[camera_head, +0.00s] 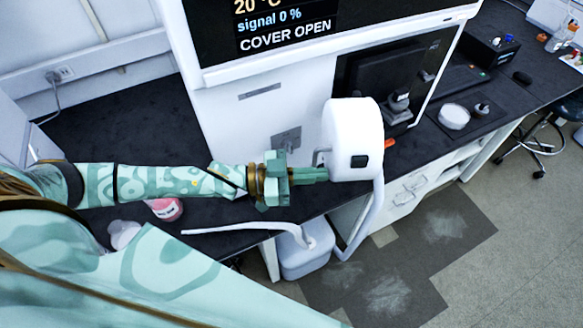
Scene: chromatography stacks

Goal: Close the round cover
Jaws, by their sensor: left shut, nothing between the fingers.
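The round cover (352,140) is a thick white disc with rounded edges, standing out from the front of a white instrument (240,125). It has a small grey handle (318,158) on its left side and an orange mark on its right. The instrument's screen (290,35) reads "COVER OPEN". My left gripper (322,174) is shut and empty. Its fingertips are at the lower left edge of the cover, just below the handle; I cannot tell whether they touch it. My right gripper is not in view.
A pink-labelled container (165,208) sits behind my left arm. Dark bench top (120,125) is clear on the left.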

